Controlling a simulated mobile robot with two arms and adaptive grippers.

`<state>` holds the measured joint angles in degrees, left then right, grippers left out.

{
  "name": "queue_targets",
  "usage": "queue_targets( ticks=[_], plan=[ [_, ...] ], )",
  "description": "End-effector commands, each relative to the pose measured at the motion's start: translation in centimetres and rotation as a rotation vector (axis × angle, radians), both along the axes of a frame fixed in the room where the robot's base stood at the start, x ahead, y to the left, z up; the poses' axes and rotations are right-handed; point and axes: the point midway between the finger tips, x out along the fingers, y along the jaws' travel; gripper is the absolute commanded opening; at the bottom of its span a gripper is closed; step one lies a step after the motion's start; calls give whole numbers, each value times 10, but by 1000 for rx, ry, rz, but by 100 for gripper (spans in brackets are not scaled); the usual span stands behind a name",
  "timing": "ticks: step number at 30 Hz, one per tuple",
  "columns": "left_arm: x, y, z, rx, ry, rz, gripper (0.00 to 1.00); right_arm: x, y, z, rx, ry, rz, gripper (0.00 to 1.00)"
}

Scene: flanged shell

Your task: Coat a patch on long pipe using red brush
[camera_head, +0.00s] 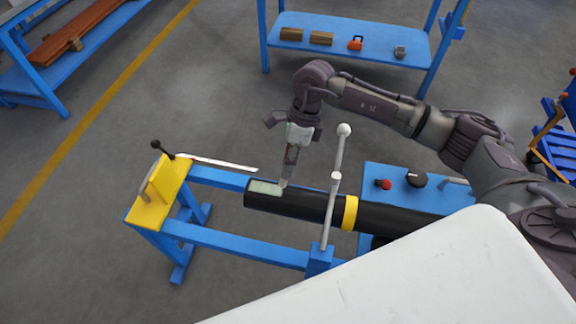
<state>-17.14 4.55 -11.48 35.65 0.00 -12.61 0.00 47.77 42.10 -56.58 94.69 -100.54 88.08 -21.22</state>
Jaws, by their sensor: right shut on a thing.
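A long black pipe (310,205) with a yellow band (350,212) lies on a blue stand. A pale greenish patch (265,188) covers the top of the pipe near its left end. My right gripper (295,140) is above the pipe, shut on a narrow brush (290,165) that hangs down, greyish with a little dark red. The brush's pale tip is at the right end of the patch; I cannot tell whether it touches. My left gripper is not in view.
The blue stand (235,232) has a yellow end plate (158,196) and an upright grey rod (341,155) close right of the brush. A blue table (400,195) with a red knob is behind the pipe. A blue shelf (345,42) with small items stands at the back.

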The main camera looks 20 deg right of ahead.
Motion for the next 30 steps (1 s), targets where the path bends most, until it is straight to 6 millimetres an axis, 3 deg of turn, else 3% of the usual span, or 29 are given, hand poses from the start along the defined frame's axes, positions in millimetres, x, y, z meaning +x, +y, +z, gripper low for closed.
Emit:
queue_targets(
  ticks=[13, 30],
  plan=[
    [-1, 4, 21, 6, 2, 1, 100, 7, -9, 42, -1, -2, -11, 0],
    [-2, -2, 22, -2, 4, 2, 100, 7, -10, 45, 0, 0, -12, 0]
  ],
)
